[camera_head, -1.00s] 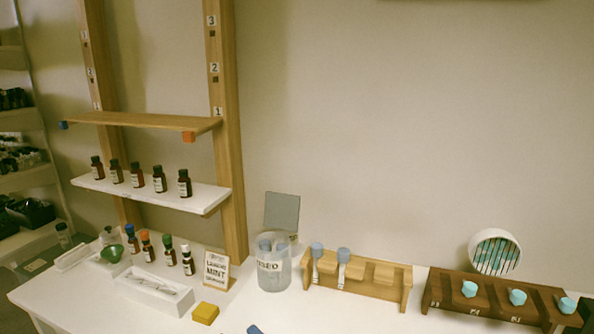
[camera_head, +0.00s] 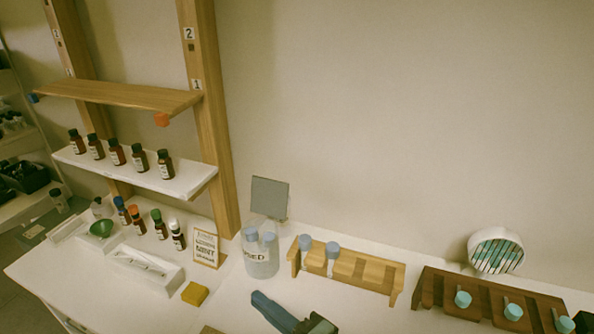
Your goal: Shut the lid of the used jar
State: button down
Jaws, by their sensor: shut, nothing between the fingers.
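The used jar (camera_head: 262,268) is a clear container with a "USED" label, standing on the white table left of the wooden stand. Blue-topped items (camera_head: 250,234) stand inside it, their tops near its mouth. Its lid (camera_head: 269,197) is a grey square plate standing up behind the mouth, open and leaning slightly back. My gripper (camera_head: 262,301), blue at the tip with a dark body behind it, is at the bottom edge, in front of and below the jar and apart from it. It is shut and holds nothing visible.
Right of the jar, a light wooden stand (camera_head: 372,273) holds two blue-topped items. A dark wooden rack (camera_head: 428,293) with teal-topped items stands further right. A sign card (camera_head: 205,247), a yellow block (camera_head: 195,294) and several bottles are on the left. The wall above is clear.

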aim_at(269, 198)
jog(key=i+l, duration=0.25)
jog(key=i, duration=0.25)
jog(key=i+l, duration=0.3)
jog(key=i, duration=0.2)
